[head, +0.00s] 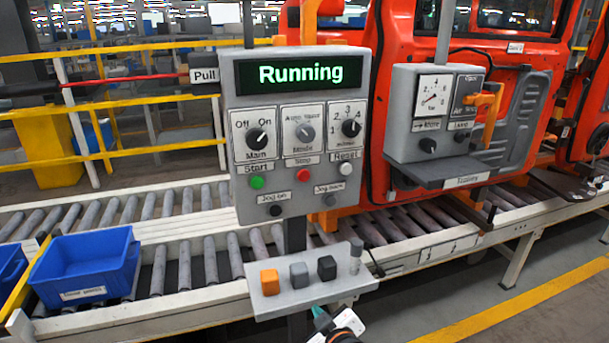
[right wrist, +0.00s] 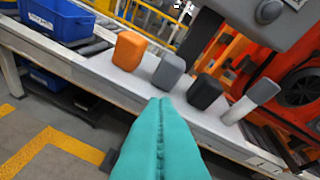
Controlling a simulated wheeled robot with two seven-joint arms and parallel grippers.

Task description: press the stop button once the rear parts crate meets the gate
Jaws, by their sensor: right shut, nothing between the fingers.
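The control panel (head: 300,130) shows "Running" in green on its display (head: 300,74). The red stop button (head: 304,174) sits between the green start button (head: 257,182) and the white reset button (head: 345,168), uncovered. A blue crate (head: 85,265) with a label too small to read sits on the rollers at the left. A second blue crate (head: 10,265) is cut off by the left edge. A yellow bar (head: 29,275) stands between them; I cannot tell whether it is the gate. My right gripper (head: 320,314), teal-fingered, is shut and empty below the panel, also in the right wrist view (right wrist: 162,105). My left gripper is out of view.
A grey shelf (head: 310,296) below the panel carries an orange block (head: 269,282), a grey block (head: 299,275), a black block (head: 326,267) and a grey cylinder (head: 356,258). A gauge box (head: 433,110) and a red door (head: 530,60) stand right of the panel.

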